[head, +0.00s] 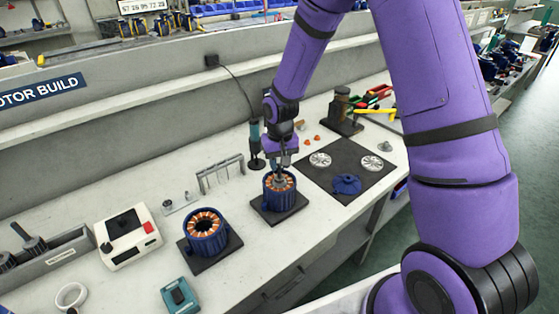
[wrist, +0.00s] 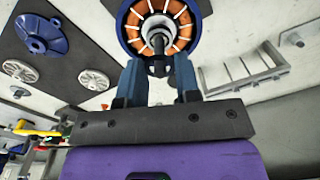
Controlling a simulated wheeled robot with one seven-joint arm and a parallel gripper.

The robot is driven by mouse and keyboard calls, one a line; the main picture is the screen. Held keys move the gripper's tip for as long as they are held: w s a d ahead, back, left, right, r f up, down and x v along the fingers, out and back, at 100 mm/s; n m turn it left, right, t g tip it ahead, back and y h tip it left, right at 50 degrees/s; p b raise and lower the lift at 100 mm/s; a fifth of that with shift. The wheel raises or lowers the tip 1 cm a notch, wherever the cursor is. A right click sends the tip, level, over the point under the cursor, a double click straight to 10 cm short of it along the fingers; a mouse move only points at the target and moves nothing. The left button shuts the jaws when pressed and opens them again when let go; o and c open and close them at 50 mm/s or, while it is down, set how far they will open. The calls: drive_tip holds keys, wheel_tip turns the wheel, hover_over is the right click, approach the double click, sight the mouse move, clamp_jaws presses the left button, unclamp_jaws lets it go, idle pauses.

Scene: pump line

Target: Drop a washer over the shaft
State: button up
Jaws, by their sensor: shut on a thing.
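My gripper (head: 280,170) is directly above a blue motor housing (head: 279,197) with orange windings, pointing down at it. In the wrist view the housing (wrist: 126,30) fills the top middle, and a grey shaft (wrist: 157,40) stands in its centre. The two fingers of my gripper (wrist: 158,68) are close together just below the shaft in that picture. They are shut on a small dark ring-like piece, which looks like the washer (wrist: 158,66). It overlaps the shaft in view; I cannot tell whether it is around the shaft or only in front of it.
A second blue housing (head: 204,236) with an open centre stands to the left. A wire rack (head: 221,174) stands behind it. A dark mat (head: 335,155) at right holds two pale discs and a blue cover (head: 346,185). A white device (head: 127,238) is at left.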

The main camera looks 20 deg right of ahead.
drive_tip(key=shift+f, duration=0.65)
drive_tip(key=o, duration=1.1)
drive_tip(key=shift+c, duration=0.2)
drive_tip(key=shift+r, duration=0.15)
drive_tip(key=shift+r, duration=2.4)
